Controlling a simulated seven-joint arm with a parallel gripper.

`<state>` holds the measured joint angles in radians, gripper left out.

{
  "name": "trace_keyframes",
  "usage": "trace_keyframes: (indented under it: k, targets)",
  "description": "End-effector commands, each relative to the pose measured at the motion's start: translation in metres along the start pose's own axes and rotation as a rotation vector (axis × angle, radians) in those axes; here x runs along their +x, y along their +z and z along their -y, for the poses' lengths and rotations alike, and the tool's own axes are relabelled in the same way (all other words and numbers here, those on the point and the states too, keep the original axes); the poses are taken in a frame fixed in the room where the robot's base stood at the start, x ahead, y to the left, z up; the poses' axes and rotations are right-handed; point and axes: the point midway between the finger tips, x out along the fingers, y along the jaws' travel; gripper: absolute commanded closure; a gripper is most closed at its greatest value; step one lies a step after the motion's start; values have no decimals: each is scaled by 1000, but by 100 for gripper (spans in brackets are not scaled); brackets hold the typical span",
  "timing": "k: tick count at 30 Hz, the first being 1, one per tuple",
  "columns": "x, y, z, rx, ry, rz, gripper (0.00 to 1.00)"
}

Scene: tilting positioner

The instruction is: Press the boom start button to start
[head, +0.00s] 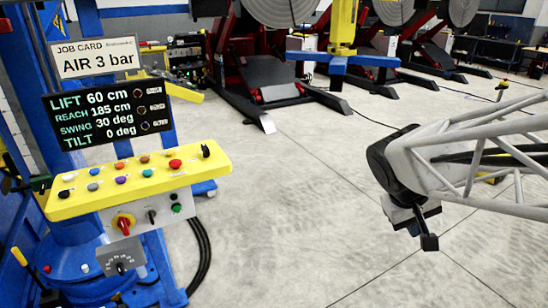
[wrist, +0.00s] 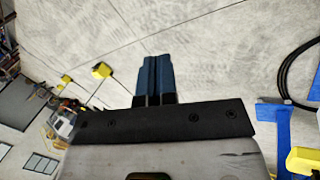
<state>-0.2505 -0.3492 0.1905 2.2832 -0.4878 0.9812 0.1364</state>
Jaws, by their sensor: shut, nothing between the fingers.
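The yellow control panel (head: 140,180) stands at the left of the head view, with two rows of coloured buttons and a red mushroom button (head: 175,164). A grey plate under it carries a red rotary switch (head: 124,223), a black selector (head: 152,217) and a green button (head: 177,208). No label is readable, so I cannot tell which is the boom start button. My gripper (head: 429,242) hangs over the floor at the right, well apart from the panel. In the wrist view its dark blue fingers (wrist: 155,75) are together and empty.
A display (head: 107,114) above the panel reads lift 60 cm, reach 185 cm, swing 30 deg, tilt 0 deg. A job card (head: 97,58) reads AIR 3 bar. Blue posts and a black cable (head: 201,255) are beside the panel. Open floor (head: 290,200) separates it from my gripper.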

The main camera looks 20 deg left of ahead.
Motion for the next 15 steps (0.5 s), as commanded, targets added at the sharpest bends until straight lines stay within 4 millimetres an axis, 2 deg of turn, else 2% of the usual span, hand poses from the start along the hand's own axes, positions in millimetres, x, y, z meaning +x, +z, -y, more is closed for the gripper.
trace_keyframes:
  k: [15]
  targets:
    - [12,-110,41,-247,204,-12,100]
